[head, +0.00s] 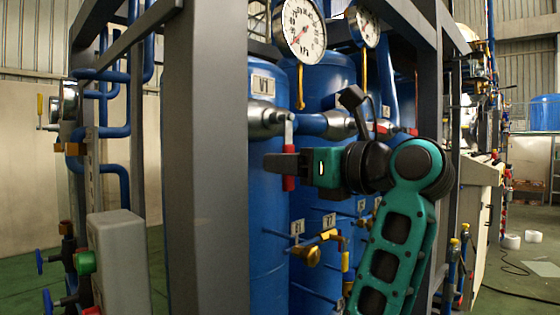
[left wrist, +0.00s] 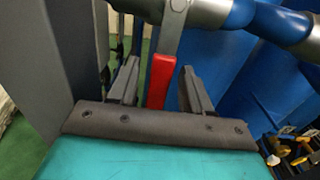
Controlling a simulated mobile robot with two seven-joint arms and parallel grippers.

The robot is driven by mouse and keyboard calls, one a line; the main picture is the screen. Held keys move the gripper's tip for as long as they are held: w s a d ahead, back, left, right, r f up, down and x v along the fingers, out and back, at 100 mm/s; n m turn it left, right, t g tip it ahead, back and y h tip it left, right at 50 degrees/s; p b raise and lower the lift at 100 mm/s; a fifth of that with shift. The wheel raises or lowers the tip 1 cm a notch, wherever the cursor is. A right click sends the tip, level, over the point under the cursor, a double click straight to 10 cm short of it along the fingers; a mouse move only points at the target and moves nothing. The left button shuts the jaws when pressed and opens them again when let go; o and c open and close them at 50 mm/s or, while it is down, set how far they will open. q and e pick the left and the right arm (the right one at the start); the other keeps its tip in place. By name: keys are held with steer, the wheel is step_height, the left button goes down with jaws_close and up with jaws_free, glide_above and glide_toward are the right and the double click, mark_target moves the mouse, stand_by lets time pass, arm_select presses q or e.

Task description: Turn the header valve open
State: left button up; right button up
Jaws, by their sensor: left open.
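The header valve, labelled V1, has a grey metal body (head: 268,118) on the blue header pipe. Its lever hangs straight down and ends in a red grip (head: 289,183). In the left wrist view the red grip (left wrist: 160,80) stands between the two fingers of my left gripper (left wrist: 157,85), with gaps visible on both sides. My left gripper (head: 282,164) is open at the lever in the head view, its dark finger overlapping the handle. I cannot tell whether a finger touches it. My right gripper is not in view.
A grey frame post (head: 205,160) stands close left of the valve. Pressure gauges (head: 303,28) sit above, and blue tanks (head: 268,225) stand behind. Small brass valves (head: 308,254) stick out below. A grey box (head: 118,262) is at the lower left.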

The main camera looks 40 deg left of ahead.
arm_select(q)
steer(key=shift+w+a, duration=0.1)
steer(key=shift+a, duration=1.15)
steer(key=shift+c, duration=0.4)
jaws_close()
